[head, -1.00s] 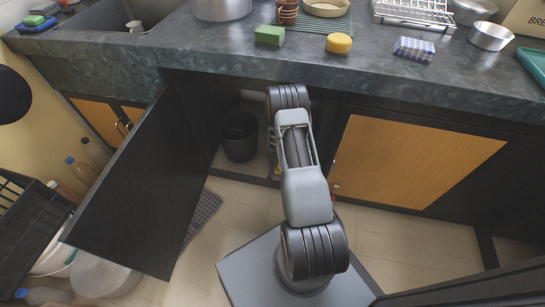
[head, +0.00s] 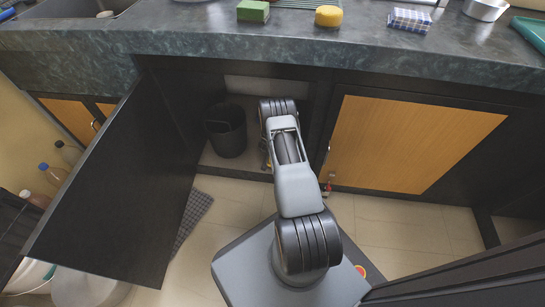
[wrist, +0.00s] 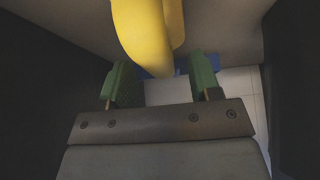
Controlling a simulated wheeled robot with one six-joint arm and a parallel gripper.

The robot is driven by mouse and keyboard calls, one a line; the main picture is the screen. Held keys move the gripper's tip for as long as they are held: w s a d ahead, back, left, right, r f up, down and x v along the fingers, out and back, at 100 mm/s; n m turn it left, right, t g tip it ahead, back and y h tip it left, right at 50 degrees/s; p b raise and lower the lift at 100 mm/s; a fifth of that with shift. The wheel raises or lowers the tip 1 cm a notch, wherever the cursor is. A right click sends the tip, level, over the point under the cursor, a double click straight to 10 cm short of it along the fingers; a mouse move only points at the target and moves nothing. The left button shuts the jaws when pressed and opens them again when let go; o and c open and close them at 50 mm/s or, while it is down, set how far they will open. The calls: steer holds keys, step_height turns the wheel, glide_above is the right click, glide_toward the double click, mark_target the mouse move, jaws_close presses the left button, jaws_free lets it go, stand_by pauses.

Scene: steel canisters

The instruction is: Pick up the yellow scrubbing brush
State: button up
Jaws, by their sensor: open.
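In the wrist view a smooth yellow, curved thing (wrist: 148,35) hangs in from the top edge, just beyond the fingertips. It may be the yellow scrubbing brush; its upper part is cut off and no bristles can be made out. My gripper (wrist: 162,80) is open, its two green-padded fingers apart and nothing held between them. The yellow thing's lower end is above and slightly left of the gap's middle. In the head view my arm reaches into the open cabinet under the counter and hides the gripper and the yellow thing.
The dark open cabinet door (head: 115,190) stands at the left of my arm. A black bin (head: 226,130) is inside the cabinet. A closed wooden door (head: 415,143) is at the right. The counter edge (head: 300,45) overhangs the opening. A blue patch (wrist: 155,72) lies behind the fingers.

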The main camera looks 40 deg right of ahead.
steer(key=shift+b+x, duration=0.3)
steer(key=shift+x, duration=0.8)
steer(key=shift+c, duration=0.3)
steer(key=c, duration=1)
steer(key=shift+r, duration=0.15)
step_height(320, 180, up, 4)
steer(key=p, duration=0.3)
steer(key=p+v, duration=0.1)
steer(key=v, duration=0.1)
steer(key=p+v, duration=0.1)
steer(key=v, duration=0.1)
steer(key=s+p+v, duration=0.1)
steer(key=v, duration=0.1)
steer(key=shift+s+a, duration=0.1)
steer(key=shift+s, duration=0.05)
steer(key=s+a+r+p, duration=0.3)
steer(key=s+a, duration=0.2)
steer(key=s, duration=0.3)
steer(key=shift+r, duration=0.4)
